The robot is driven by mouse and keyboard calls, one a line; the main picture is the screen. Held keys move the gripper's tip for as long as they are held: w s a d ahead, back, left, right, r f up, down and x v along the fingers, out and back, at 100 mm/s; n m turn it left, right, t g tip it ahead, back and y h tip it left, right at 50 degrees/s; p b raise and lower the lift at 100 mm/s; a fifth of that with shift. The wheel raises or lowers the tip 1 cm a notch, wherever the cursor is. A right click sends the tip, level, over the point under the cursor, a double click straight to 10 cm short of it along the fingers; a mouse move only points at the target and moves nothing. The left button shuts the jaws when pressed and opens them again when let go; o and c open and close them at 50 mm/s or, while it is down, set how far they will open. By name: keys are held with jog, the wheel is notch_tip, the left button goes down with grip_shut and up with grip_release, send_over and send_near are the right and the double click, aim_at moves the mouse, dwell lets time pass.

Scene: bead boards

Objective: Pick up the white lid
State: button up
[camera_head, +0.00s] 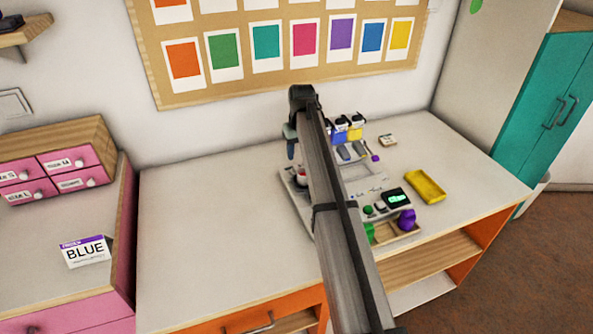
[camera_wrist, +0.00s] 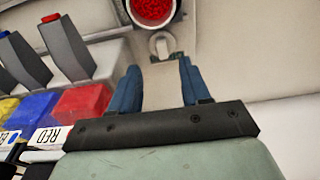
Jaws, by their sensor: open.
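My gripper (camera_wrist: 160,72) is open, with its two blue fingers apart; in the head view its fingers (camera_head: 290,148) point down over the left part of the bead station. Between the fingers in the wrist view is a pale flat piece (camera_wrist: 163,88) with a small looped tab (camera_wrist: 160,44) at its far end. I cannot tell whether this is the white lid or whether a finger touches it. Just beyond the tab is a round cup of red beads (camera_wrist: 152,8), open at the top; it also shows in the head view (camera_head: 301,174).
Red (camera_wrist: 82,102) and blue (camera_wrist: 32,110) bins with grey levers stand left of my gripper in the wrist view. A yellow tray (camera_head: 426,186) and a purple container (camera_head: 406,220) are at the right. The bench (camera_head: 215,215) is clear at left. My arm hides part of the station.

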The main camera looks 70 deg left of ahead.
aim_at(296, 166)
jog(key=shift+s+a+f, duration=0.1)
jog(key=shift+a+f, duration=0.05)
jog(key=shift+f, duration=1.35)
jog(key=shift+s+a+f, duration=0.1)
jog(key=shift+a+f, duration=0.05)
jog(key=shift+f, duration=1.3)
jog(key=shift+c, duration=0.4)
grip_shut()
